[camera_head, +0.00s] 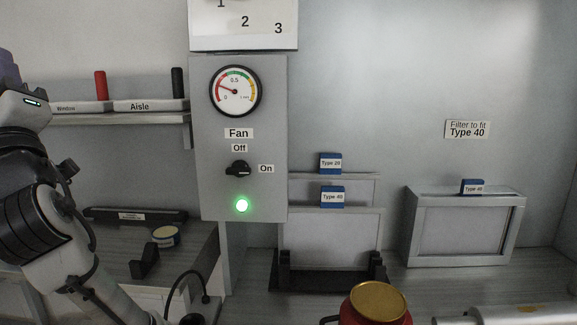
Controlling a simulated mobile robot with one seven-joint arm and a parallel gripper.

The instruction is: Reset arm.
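My arm (46,215) rises from the bottom left and runs up along the left edge of the head view. Its upper part is cut off by the left edge. My gripper's fingers do not show, so I cannot see whether it holds anything.
A grey fan panel (210,140) carries a gauge, a knob (238,169) and a lit green lamp (241,205). Framed filters (331,240) stand in a black rack; another frame (411,228) stands right. A shelf (120,119) is left. A red, gold-lidded container (377,301) is in front.

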